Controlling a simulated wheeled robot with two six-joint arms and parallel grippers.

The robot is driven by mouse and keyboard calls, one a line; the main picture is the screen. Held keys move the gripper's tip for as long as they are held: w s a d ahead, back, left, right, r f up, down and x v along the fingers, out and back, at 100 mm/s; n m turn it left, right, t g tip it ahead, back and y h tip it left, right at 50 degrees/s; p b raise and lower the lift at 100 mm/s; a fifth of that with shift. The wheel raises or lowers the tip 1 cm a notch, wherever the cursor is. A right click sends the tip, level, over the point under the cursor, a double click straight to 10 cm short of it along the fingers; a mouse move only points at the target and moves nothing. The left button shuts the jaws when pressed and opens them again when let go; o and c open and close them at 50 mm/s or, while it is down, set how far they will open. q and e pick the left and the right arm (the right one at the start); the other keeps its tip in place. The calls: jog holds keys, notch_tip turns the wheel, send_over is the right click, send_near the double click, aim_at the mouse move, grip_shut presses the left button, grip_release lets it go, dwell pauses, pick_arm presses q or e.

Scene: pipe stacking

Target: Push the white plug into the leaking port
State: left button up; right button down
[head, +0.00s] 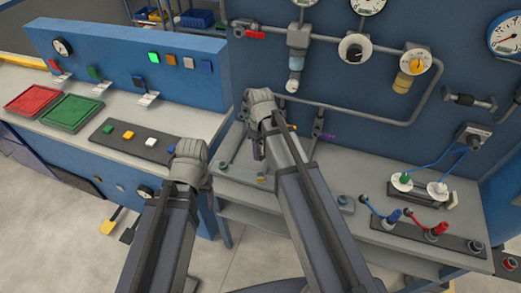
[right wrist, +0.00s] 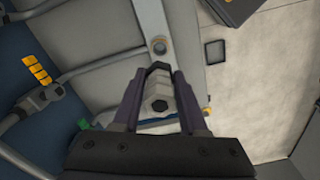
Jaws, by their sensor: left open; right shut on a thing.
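My right gripper (head: 260,146) is over the back bench in the head view, its fingertips mostly hidden by my arm. In the right wrist view its two dark fingers (right wrist: 157,88) are shut on a light grey-white faceted piece (right wrist: 155,98); I cannot tell for sure that it is the white plug. A round grey port-like fitting (right wrist: 159,46) lies just beyond the fingertips, apart from the piece as far as I can see. I cannot tell which port leaks. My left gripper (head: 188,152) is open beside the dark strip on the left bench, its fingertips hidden.
The dark strip (head: 108,140) carries several coloured blocks. Red (head: 32,98) and green trays (head: 69,111) lie left of it. Pipes (head: 340,108) and gauges cover the back wall. Cabled connectors (head: 403,181) and a fitting rack (head: 412,230) stand on the right of the bench.

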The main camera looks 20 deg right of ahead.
aim_at(261, 157)
notch_tip(261, 157, down, 8)
jog(key=b, duration=0.7)
jog(key=shift+f, duration=0.1)
jog(key=shift+f+b, duration=1.65)
jog(key=shift+b, duration=0.25)
dwell(0.3)
jog(key=shift+c, duration=1.8)
grip_release()
jog(key=shift+r, duration=0.1)
notch_tip(261, 157, up, 8)
jog(key=p, duration=0.8)
